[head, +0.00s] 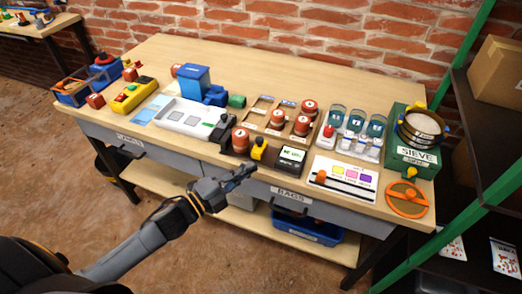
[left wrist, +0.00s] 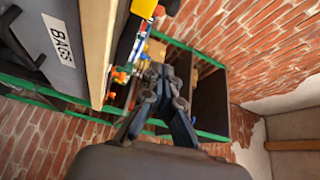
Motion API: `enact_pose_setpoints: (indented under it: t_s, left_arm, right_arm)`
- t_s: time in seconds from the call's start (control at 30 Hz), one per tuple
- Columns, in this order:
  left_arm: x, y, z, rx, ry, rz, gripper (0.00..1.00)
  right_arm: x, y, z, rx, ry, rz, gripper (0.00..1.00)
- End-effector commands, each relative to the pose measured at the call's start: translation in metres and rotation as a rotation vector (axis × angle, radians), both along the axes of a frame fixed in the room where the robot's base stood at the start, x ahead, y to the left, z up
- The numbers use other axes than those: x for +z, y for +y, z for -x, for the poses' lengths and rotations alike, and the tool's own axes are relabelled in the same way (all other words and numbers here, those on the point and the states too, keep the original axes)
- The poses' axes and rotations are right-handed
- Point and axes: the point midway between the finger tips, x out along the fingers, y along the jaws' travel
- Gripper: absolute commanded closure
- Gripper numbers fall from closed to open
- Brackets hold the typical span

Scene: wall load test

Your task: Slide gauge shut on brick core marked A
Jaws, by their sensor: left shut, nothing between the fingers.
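A gauge with a yellow sliding jaw (head: 259,149) and a small lit display (head: 291,155) stands near the table's front edge in the head view. A red-brown brick core (head: 240,140) stands just left of the yellow jaw; I cannot tell whether they touch. I cannot read a letter on any core. Several similar cores, one of them here (head: 277,119), stand in a wooden rack (head: 262,103) behind. My left gripper (head: 248,170) is shut and empty, in front of the table edge near the gauge. It also shows in the left wrist view (left wrist: 160,72). My right gripper is out of view.
A card with coloured patches and a slider (head: 343,181) lies right of the gauge. A green sieve box (head: 410,158) stands at the right end. A white tray (head: 187,120) lies to the left. The table's back strip is clear. Green-framed shelving (head: 462,110) stands at right.

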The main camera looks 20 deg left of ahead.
Motion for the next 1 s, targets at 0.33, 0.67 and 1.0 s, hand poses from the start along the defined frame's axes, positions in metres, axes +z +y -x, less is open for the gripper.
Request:
enact_pose_setpoints:
  t_s: [0.33, 0.67, 1.0]
  left_arm:
    - [0.007, -0.031, -0.057, 0.003, -0.001, 0.005, 1.00]
    - [0.000, -0.021, -0.088, 0.006, 0.006, 0.000, 1.00]
    - [-0.002, -0.008, -0.090, 0.004, 0.004, 0.004, 1.00]
  right_arm:
    - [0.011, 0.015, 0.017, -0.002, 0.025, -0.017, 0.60]
    - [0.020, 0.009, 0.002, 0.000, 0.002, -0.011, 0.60]
    - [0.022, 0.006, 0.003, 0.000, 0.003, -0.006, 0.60]
